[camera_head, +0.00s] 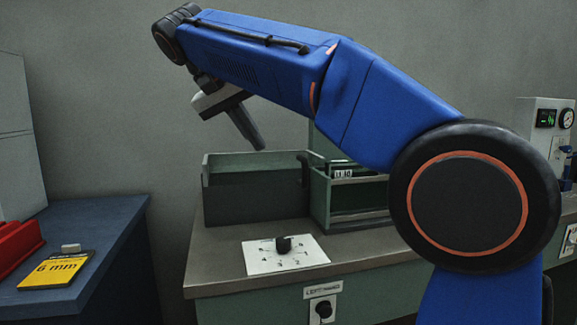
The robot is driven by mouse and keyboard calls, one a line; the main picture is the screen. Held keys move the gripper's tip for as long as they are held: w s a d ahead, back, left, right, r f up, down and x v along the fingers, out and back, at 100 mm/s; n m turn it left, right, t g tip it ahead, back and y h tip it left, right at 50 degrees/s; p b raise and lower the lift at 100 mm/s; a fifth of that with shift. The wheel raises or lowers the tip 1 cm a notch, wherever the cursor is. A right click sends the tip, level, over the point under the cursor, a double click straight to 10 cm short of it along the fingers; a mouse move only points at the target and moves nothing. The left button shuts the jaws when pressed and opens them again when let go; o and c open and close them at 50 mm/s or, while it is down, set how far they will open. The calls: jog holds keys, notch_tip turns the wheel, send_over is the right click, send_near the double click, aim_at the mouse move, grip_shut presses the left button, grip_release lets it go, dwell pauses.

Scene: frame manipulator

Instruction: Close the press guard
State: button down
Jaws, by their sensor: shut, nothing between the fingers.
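My gripper (258,145) hangs from the wrist and points down and to the right. Its fingers are together and empty, above the grey-green panel (255,205) and apart from it. This panel, with a lighter rim, stands upright on the bench, left of a green frame (322,200). The two meet near a dark upright edge, perhaps a hinge. The panel may be the press guard standing open, or the side of a box; I cannot tell which. The green frame has an open front with a small counter (343,174) inside. My arm hides its upper right part.
A white dial plate with a black knob (283,244) lies on the bench top (220,254). A second knob (323,309) is on the bench front. At left, a blue table (110,225) bears a red bin (15,250) and a yellow-black card (57,270). A gauge panel (548,125) stands at right.

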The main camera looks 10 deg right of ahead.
jog(key=w+d+f, duration=0.2)
jog(key=d+f, duration=0.5)
jog(key=d, duration=0.2)
jog(key=shift+w+f, duration=0.15)
jog(key=shift+f, duration=0.25)
jog(key=w+d, duration=0.1)
jog(key=d, duration=3.3)
jog(key=shift+d, duration=0.3)
jog(key=shift+w+d, duration=0.1)
